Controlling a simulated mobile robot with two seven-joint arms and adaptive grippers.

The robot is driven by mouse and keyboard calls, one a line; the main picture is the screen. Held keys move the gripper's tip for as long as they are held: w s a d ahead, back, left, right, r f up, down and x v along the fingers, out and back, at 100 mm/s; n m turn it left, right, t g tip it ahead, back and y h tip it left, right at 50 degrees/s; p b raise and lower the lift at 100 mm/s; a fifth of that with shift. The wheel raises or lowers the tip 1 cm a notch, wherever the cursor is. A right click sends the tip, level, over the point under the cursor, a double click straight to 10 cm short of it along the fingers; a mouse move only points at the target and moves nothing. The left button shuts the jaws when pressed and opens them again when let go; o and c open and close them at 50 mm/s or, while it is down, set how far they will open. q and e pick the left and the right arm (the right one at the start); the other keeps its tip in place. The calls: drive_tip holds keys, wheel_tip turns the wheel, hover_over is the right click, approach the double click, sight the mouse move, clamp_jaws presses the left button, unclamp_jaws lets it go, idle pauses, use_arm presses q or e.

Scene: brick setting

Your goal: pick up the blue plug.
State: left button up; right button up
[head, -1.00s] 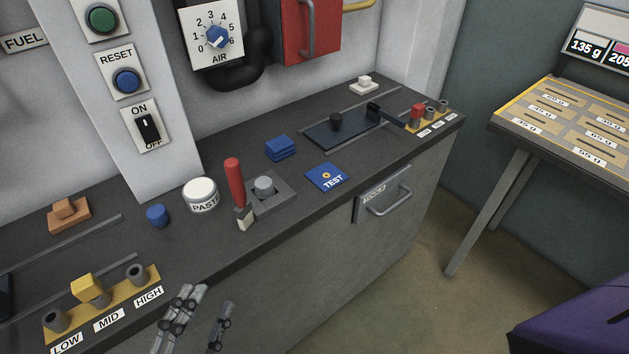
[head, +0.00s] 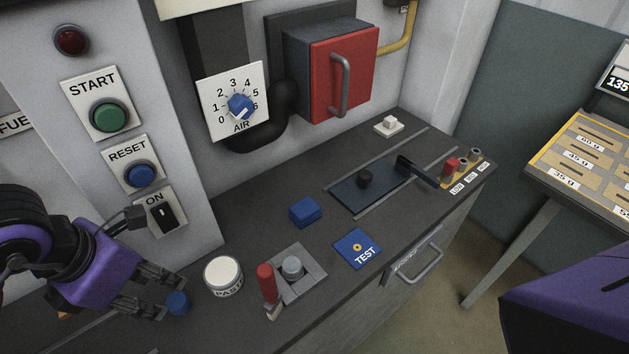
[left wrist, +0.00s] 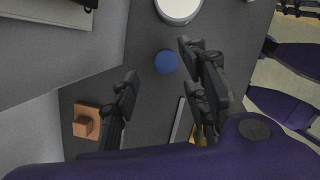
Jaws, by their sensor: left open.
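The blue plug (head: 177,302) is a short round blue cylinder standing on the dark bench, left of the white PASTE jar (head: 223,278). My left gripper (head: 170,296) comes in from the left with its fingers apart and its tips close to the plug. In the left wrist view the plug (left wrist: 166,62) shows whole, near the fingertips and between the two finger lines, with nothing gripped. Whether a finger touches it I cannot tell.
A red-handled tool (head: 266,284) stands by a grey block with a knob (head: 293,268), right of the jar. A blue block (head: 305,212) and a TEST plate (head: 358,248) lie further right. An orange-brown block (left wrist: 86,121) is left of the gripper. The panel column (head: 130,150) rises behind.

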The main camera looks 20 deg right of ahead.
sight(171, 299)
use_arm(q)
drive_tip(key=x, duration=0.6)
drive_tip(key=shift+s+a+f, duration=0.25)
drive_tip(key=shift+s+f, duration=0.05)
drive_tip(key=shift+f, duration=0.2)
drive_tip(key=shift+w+d+f, duration=0.1)
drive_tip(key=shift+f, duration=0.25)
drive_tip(key=shift+c, duration=0.3)
clamp_jaws()
drive_tip(key=shift+r, duration=0.1)
